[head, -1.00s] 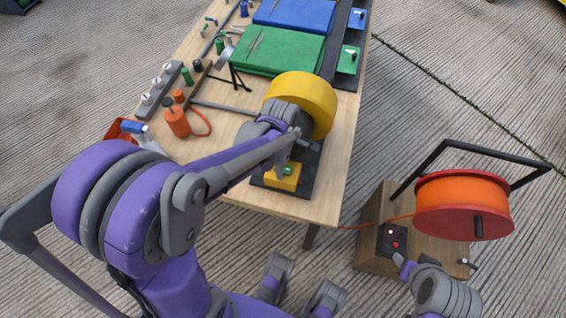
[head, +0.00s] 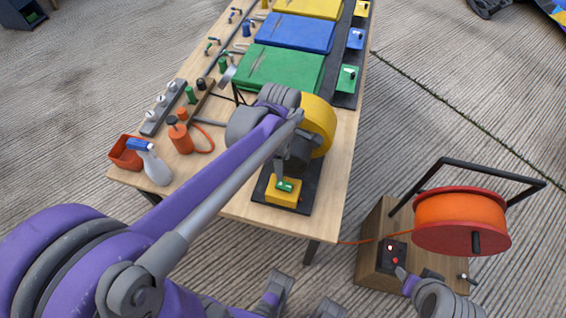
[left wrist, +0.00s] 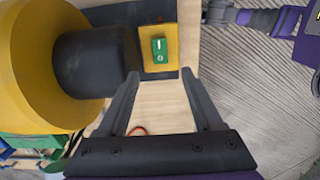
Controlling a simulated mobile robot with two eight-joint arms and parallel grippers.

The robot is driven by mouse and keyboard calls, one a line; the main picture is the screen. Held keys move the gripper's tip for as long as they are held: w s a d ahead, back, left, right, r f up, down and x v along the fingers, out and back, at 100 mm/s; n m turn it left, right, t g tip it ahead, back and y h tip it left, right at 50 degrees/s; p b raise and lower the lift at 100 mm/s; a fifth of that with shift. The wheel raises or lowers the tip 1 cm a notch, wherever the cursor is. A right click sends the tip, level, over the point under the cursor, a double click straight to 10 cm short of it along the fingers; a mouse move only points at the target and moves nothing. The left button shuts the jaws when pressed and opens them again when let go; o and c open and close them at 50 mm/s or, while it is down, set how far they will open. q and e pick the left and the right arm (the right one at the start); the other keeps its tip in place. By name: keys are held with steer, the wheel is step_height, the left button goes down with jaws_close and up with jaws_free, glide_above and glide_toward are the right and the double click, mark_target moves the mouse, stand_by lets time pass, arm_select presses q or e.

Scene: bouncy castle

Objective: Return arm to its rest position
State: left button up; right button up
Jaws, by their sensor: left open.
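My left arm reaches in from the lower left across the wooden table's near end. My left gripper (head: 281,176) is by the yellow switch box (head: 283,192) with a green switch, next to a yellow blower drum (head: 320,125). In the left wrist view the two fingers (left wrist: 160,73) are apart with nothing between them. The switch box (left wrist: 159,46) shows just beyond the fingertips; contact is not clear. My right gripper (head: 402,272) is beside the control panel of the orange reel's wooden box; its finger opening cannot be made out.
An orange cable reel (head: 460,222) with a black frame stands right of the table. A spray bottle (head: 150,163), orange tub (head: 126,152) and orange canister (head: 179,137) sit at the table's left. Green (head: 278,68) and blue (head: 296,33) folded mats lie farther back.

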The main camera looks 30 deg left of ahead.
stand_by(0.3)
arm_select(q)
steer(key=s+d+r+m+t+p, duration=0.1)
steer(key=s+r+m+p, duration=0.3)
steer(key=m, duration=0.6)
steer(key=s+d+r+m+t+p, duration=0.2)
steer(key=s+r+m+t+p, duration=0.2)
steer(key=m, duration=0.6)
steer(key=shift+s+d+r+m+p, duration=0.3)
steer(key=shift+s+m+p, duration=0.1)
steer(key=shift+s, duration=0.4)
steer(key=shift+c, duration=1.2)
steer(key=shift+d, duration=0.1)
steer(key=shift+c, duration=0.2)
